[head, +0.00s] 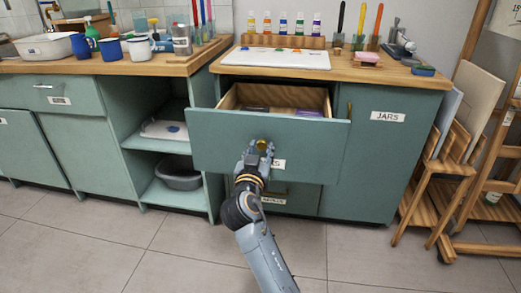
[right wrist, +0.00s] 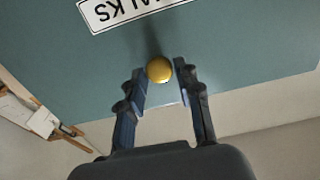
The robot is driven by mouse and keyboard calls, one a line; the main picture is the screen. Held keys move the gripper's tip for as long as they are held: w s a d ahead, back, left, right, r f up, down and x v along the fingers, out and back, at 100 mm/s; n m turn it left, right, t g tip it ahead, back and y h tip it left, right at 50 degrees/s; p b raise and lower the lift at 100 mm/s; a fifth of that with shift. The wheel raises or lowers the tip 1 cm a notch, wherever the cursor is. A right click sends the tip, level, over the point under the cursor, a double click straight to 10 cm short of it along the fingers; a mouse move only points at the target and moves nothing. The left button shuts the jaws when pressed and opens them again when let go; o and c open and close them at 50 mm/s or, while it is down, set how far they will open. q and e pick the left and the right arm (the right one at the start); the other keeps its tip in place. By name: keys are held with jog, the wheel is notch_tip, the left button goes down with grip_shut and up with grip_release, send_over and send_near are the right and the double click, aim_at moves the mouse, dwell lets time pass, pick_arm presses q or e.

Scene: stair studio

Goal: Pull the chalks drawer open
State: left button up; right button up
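The chalks drawer (head: 318,138) is a teal drawer in the wooden-topped cabinet. It stands well out from the cabinet, with its wooden inside and some dark and purple items showing. Its label is partly hidden by my gripper in the head view; the right wrist view shows the letters "ALKS" on the label (right wrist: 130,8). The round brass knob (right wrist: 160,69) sits between the fingertips of my right gripper (right wrist: 160,76), with a finger against each side. In the head view my right gripper (head: 259,150) is at the drawer front. My left gripper is not in view.
A jars door (head: 388,118) is right of the drawer. A lower drawer (head: 290,200) is under it. Open shelves (head: 160,150) stand to the left. A wooden rack with boards (head: 458,130) stands on the right. The tiled floor in front is clear.

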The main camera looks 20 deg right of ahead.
jog(key=shift+o, duration=0.8)
send_near(274, 114)
jog(key=w, duration=0.1)
jog(key=w+r, duration=0.1)
jog(key=w, duration=0.1)
jog(key=w+r, duration=0.1)
jog(key=shift+w+r, duration=0.15)
jog(key=shift+w, duration=0.2)
